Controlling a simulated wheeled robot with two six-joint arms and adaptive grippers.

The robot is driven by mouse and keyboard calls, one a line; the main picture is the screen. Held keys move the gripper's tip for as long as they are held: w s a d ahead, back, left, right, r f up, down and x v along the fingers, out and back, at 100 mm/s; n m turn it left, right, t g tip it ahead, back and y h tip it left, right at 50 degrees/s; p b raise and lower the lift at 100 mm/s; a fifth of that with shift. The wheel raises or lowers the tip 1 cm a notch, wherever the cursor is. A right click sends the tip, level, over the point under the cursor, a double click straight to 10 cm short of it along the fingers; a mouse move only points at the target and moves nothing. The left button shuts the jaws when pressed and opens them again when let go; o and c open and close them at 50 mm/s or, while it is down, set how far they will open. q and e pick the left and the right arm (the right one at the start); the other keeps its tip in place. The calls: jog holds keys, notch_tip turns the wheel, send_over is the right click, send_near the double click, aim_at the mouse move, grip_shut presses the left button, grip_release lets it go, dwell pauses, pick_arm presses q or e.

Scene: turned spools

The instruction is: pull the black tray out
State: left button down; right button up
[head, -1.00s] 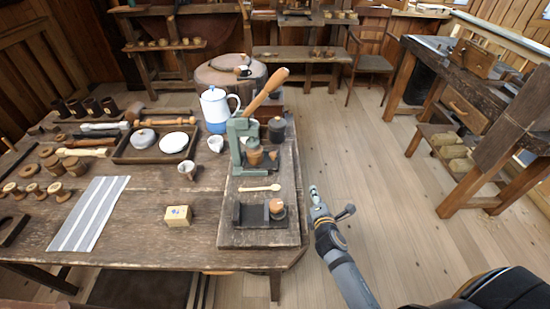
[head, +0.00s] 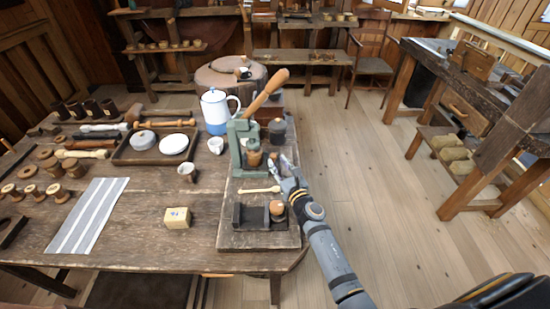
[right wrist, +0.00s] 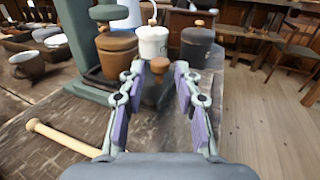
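A dark tray (right wrist: 152,92) with a round wooden knob (right wrist: 160,65) appears ahead in the right wrist view, by the foot of the green lever press (right wrist: 88,78). In the head view the green press (head: 238,145) stands on a board at the table's right end, and my gripper partly covers the area beside it. My right gripper (head: 280,168) is low over the board, just right of the press. In the right wrist view its fingers (right wrist: 159,78) are spread, with the knob showing between them and a little beyond. I cannot tell whether they touch it. My left gripper is not in view.
A wooden spoon (head: 260,189) and a black holder (head: 250,215) with a wooden-topped piece lie nearer on the board. A dark canister (head: 277,132) stands behind. The blue-white pot (head: 215,110) is left of the press. Floor right of the table is clear.

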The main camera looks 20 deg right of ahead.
aim_at(275, 157)
jog(key=shift+w+a, duration=0.2)
jog(key=shift+w, duration=1.6)
grip_shut()
